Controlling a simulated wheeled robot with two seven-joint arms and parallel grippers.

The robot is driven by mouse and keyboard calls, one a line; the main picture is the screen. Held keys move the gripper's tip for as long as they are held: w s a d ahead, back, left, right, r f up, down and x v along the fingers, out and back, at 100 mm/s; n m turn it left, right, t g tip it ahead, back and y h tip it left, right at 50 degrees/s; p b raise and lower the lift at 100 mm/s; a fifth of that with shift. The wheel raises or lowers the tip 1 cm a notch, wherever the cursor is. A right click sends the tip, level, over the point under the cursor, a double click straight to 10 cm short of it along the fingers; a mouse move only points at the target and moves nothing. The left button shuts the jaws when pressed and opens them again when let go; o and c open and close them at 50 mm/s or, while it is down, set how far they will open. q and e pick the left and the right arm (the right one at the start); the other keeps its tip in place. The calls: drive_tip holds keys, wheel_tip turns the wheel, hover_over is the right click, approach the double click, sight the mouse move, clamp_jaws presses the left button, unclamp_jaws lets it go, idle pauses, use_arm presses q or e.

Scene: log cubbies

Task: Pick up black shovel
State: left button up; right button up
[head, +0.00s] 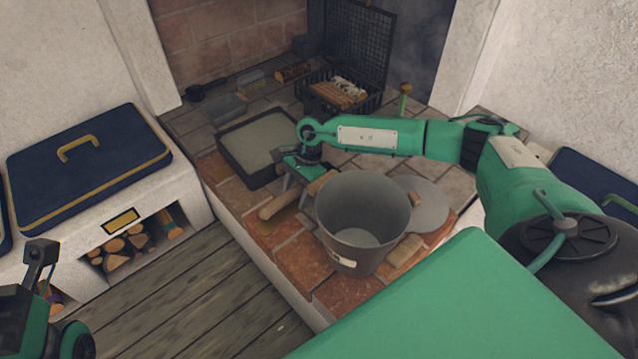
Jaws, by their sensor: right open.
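A small black long-handled tool (207,90), which looks like the black shovel, lies at the back left of the brick hearth, its handle pointing right. My right arm reaches in from the right over the hearth. My right gripper (297,188) is open and points down beside the bucket, well to the right of and nearer than the black tool. A wooden stick or handle (281,207) lies just under and beside its fingers; I cannot tell whether they touch. Part of my left arm shows at the lower left edge; its jaws cannot be made out.
A grey metal bucket (338,228) stands at the hearth's front, with a round grey lid (430,205) behind it. A dark tray (252,181) of grey ash lies left of my gripper. A log basket (372,103) stands behind. Blue cushion (90,165) on the left bench.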

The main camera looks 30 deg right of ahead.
drive_tip(key=shift+c, duration=0.4)
clamp_jaws()
drive_tip(key=shift+r, duration=0.1)
drive_tip(key=shift+r, duration=0.15)
